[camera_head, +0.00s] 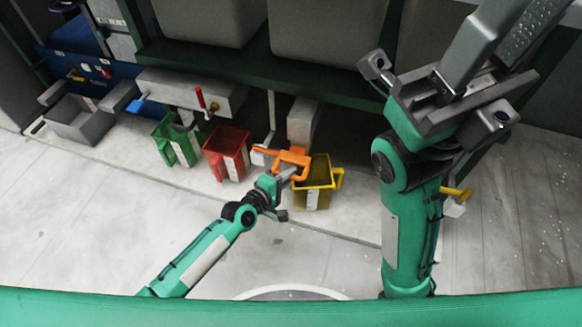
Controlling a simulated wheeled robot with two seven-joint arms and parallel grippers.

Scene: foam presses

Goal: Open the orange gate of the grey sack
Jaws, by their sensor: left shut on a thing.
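An orange gate handle (293,157) sits at the lower end of a light grey chute (303,118), below the middle large grey sack (325,32). My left gripper (286,175) reaches it from the lower left and is shut on the handle's near side. The jaws partly cover the contact. I cannot tell how far the gate stands open. My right gripper (500,50) is raised at the upper right, close to the camera and away from the gate. Its fingers point up and right, and their tips leave the picture.
A yellow bucket (312,198) stands just right of the orange handle. Red (227,157) and green (178,143) buckets stand left of it, with a grey bin (76,121) farther left. A dark green frame (250,60) carries the sacks. The front floor is clear.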

